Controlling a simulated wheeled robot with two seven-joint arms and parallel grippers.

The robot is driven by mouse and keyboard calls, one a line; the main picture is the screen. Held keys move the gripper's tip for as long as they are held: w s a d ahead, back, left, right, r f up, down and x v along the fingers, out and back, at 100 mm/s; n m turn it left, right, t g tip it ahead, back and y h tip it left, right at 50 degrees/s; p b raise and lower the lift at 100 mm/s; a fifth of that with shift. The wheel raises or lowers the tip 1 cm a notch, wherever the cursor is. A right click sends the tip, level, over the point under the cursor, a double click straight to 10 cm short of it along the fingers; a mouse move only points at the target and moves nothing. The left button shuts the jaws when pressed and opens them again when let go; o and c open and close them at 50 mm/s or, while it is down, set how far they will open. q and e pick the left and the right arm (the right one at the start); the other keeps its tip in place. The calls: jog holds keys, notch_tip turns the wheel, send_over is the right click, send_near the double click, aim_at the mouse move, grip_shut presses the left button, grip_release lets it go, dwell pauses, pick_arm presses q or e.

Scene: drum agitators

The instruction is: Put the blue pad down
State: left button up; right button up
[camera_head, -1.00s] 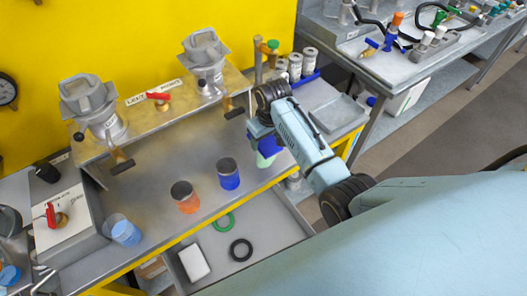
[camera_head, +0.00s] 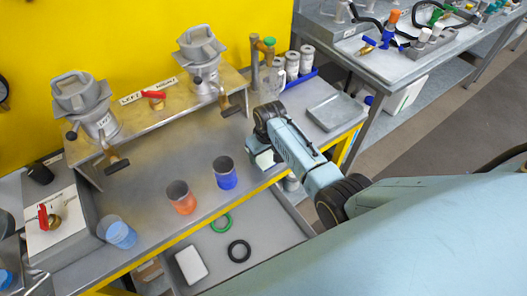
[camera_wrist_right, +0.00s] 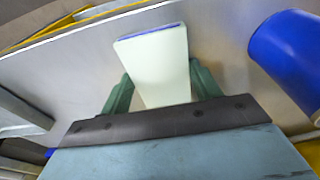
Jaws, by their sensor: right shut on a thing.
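The blue pad (camera_wrist_right: 150,33) shows in the right wrist view only as a thin blue edge at the far end of a pale block (camera_wrist_right: 160,65). My right gripper (camera_wrist_right: 158,85) is shut on this pale block, with green fingers on both sides. In the head view the pale block (camera_head: 264,159) shows just below my right wrist, near the front edge of the grey bench (camera_head: 150,205). The blue part is hidden there. I cannot tell whether the pad touches the bench. My left gripper is not in view.
A blue cup (camera_head: 226,173) stands close left of my right gripper and also shows in the wrist view (camera_wrist_right: 292,55). An orange cup (camera_head: 180,198) and a light blue cup (camera_head: 117,232) stand further left. A grey tray (camera_head: 337,111) lies to the right. A drawer with rings is open below.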

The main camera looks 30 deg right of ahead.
aim_at(267, 159)
jog(key=o, duration=0.9)
jog(key=shift+o, duration=0.2)
jog(key=shift+r, duration=0.55)
notch_tip(267, 159, up, 11)
jog(key=s+p, duration=0.1)
jog(key=p, duration=0.2)
jog(key=shift+s, duration=0.4)
jog(key=shift+d+r, duration=0.1)
dwell(1.7)
